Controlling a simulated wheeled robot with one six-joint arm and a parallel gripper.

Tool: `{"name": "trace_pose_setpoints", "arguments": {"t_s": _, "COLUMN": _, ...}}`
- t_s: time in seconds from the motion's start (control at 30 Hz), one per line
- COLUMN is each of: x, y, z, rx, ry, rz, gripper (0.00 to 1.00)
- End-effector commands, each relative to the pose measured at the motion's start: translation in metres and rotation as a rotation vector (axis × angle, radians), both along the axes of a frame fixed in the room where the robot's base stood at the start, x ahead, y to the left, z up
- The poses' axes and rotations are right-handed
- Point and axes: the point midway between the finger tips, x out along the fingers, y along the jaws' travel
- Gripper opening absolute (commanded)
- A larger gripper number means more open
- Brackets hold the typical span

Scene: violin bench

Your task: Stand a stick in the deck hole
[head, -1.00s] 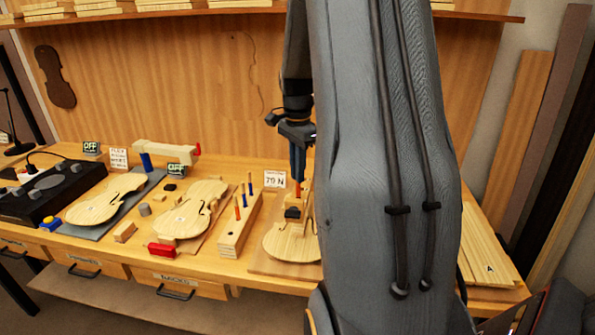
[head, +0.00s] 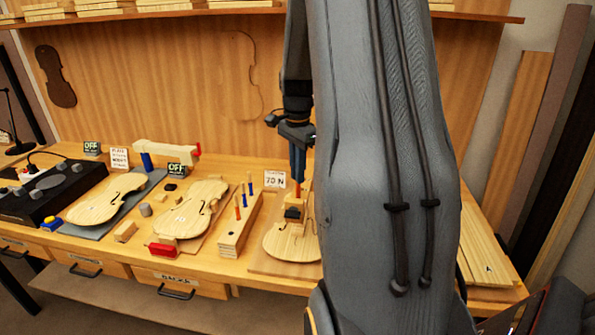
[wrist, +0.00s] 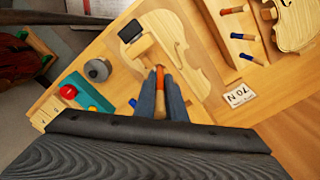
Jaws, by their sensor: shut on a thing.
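My gripper (wrist: 161,95) is shut on an orange stick (wrist: 160,106), which points down between the blue fingers. In the head view my gripper (head: 297,165) holds the orange stick (head: 297,188) above the rightmost violin plate (head: 285,246). The plate also shows in the wrist view (wrist: 185,32). A small wooden block with a dark cap (wrist: 131,32) is at the plate, close to the stick's lower end. I cannot tell whether the stick touches it. The deck hole cannot be made out.
A wooden rack (head: 234,238) with several orange and blue sticks stands left of the plate. A sign (head: 275,179) reads 70 N. Another violin plate (head: 190,212) and a red clamp piece (head: 163,252) lie further left. A grey knob (wrist: 97,69) shows in the wrist view.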

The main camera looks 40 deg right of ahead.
Motion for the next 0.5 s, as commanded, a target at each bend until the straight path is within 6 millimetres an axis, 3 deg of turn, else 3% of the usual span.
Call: {"name": "trace_pose_setpoints", "arguments": {"t_s": 0.5, "x": 0.0001, "y": 0.0001, "z": -0.0053, "rx": 0.000, "ry": 0.000, "rz": 0.000, "gripper": 0.00}}
